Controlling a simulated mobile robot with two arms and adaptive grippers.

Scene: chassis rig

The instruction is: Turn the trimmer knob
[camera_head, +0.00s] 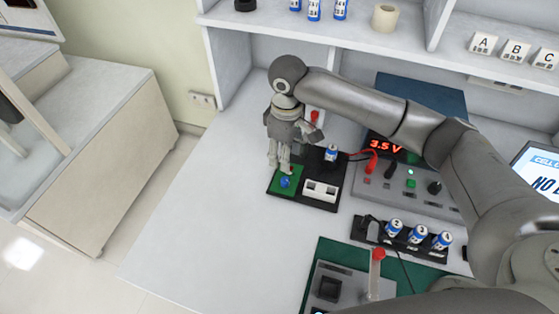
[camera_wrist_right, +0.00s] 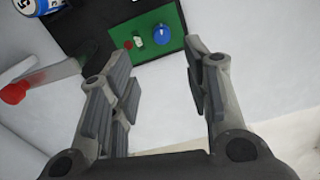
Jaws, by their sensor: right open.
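The trimmer knob is a blue round knob (camera_head: 285,182) on a small green board (camera_head: 273,185) at the left end of a black rig. In the right wrist view the blue knob (camera_wrist_right: 163,34) sits on the green board (camera_wrist_right: 175,15), beyond the fingertips and between their lines. My right gripper (camera_head: 279,168) points down just behind the knob, partly over the board. In the right wrist view its fingers (camera_wrist_right: 160,70) are spread apart with nothing between them. I cannot tell its exact height above the board. My left gripper is not in view.
The black rig (camera_head: 318,202) also holds a blue-white cell (camera_head: 331,153) and a white block (camera_head: 321,190). A red-tipped lever (camera_wrist_right: 14,93) stands left of the fingers. A power supply (camera_head: 410,180) reading 3.5 V is to the right. The tabletop left is clear.

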